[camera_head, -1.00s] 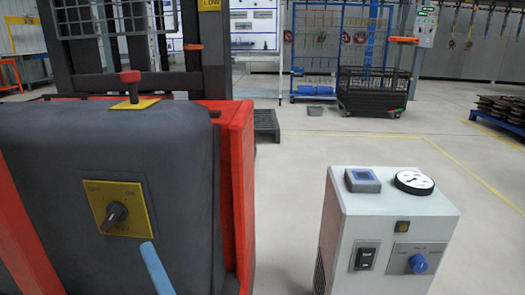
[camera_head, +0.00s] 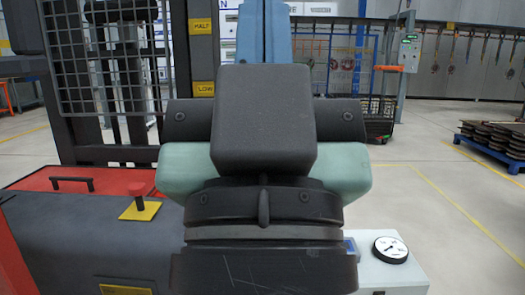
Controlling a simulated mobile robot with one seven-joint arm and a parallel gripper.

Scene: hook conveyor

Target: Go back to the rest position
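My gripper (camera_head: 264,22) fills the middle of the head view, seen from behind. Its black wrist and dark body stand upright in the picture, with pale green parts on both sides. Two blue fingers rise at the top, side by side with only a thin dark seam between them. They look shut, and nothing shows between them. Their tips reach the top edge of the picture. My gripper hides the middle of the scene, including part of the machine and most of the white box.
A red and dark machine (camera_head: 75,235) with a red knob (camera_head: 138,190) and a mesh guard (camera_head: 108,65) stands at left. A white control box (camera_head: 410,275) with a round gauge (camera_head: 391,249) is at lower right. Stacked dark parts (camera_head: 490,140) lie at far right. The floor between is clear.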

